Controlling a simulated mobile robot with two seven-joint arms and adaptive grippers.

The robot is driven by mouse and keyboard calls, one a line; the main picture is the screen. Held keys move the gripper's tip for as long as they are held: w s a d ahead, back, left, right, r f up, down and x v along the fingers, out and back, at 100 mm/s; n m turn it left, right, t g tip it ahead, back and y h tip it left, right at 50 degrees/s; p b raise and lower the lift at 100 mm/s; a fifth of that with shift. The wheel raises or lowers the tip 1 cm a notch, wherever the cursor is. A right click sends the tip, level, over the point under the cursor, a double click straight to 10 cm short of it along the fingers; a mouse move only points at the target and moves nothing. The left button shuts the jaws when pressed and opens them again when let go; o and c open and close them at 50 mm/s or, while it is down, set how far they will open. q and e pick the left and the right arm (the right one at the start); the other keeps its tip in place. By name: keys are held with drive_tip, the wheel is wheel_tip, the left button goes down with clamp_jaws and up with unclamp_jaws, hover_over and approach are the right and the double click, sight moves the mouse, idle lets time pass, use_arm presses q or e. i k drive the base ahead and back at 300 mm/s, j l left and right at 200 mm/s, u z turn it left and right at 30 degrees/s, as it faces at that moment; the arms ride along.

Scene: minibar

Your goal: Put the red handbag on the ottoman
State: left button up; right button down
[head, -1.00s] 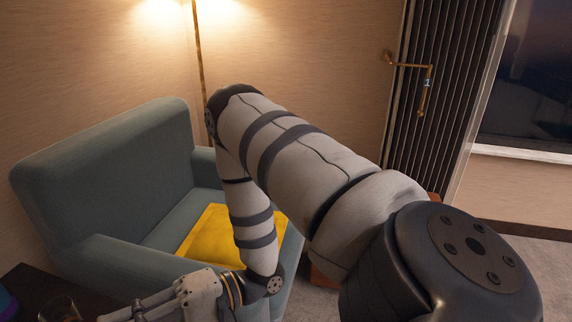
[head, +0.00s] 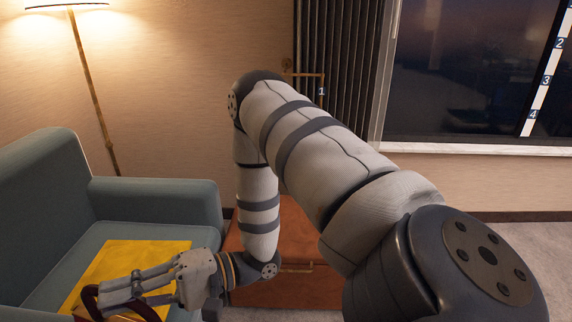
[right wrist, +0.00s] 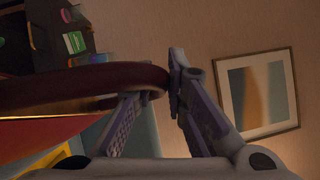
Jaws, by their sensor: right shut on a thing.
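My right gripper (head: 112,294) is shut on the dark red curved handle (head: 90,302) of the red handbag, low at the left in the head view. The handbag's body (head: 122,318) is mostly cut off by the bottom edge. In the right wrist view the handle (right wrist: 70,87) runs in from the left to the fingertips (right wrist: 164,82), with part of the red body (right wrist: 35,132) below it. A brown-orange leather box-shaped piece (head: 285,290) stands behind my right arm; I cannot tell whether it is the ottoman. My left gripper is not in view.
A blue-green armchair (head: 150,198) with a yellow cloth (head: 115,262) on its seat stands at the left, behind the gripper. A floor lamp (head: 95,95) is beyond it. A window (head: 460,70) is at the right, with free carpet (head: 525,245) below it.

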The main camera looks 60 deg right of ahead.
sight(295, 224)
drive_tip(key=l+z, duration=0.3)
drive_tip(key=i+l+z, duration=0.25)
drive_tip(key=l, duration=0.15)
drive_tip(key=l+z, duration=0.3)
drive_tip(key=i+l+z, duration=0.1)
drive_tip(key=i+z, duration=0.7)
drive_tip(key=k+l, duration=0.05)
drive_tip(key=k, duration=0.05)
